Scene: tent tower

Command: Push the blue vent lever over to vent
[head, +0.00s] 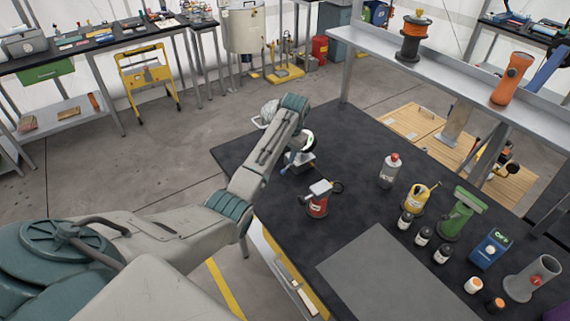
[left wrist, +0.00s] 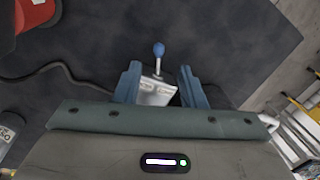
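The blue vent lever (left wrist: 158,50) has a round blue knob and rises from a small silvery metal base (left wrist: 157,94) in the left wrist view. My left gripper (left wrist: 159,78) is open, its two blue fingers on either side of the lever and base with gaps on both sides. I see no contact with the lever. My left gripper's fingers are mostly hidden there. My right gripper is not in view.
A red device (head: 317,206) stands on the dark table (head: 345,150), close to the base. A dark cable (left wrist: 60,68) runs near the left finger. Bottles and a yellow tool (head: 416,197) stand farther right. A grey mat (head: 370,275) lies in front.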

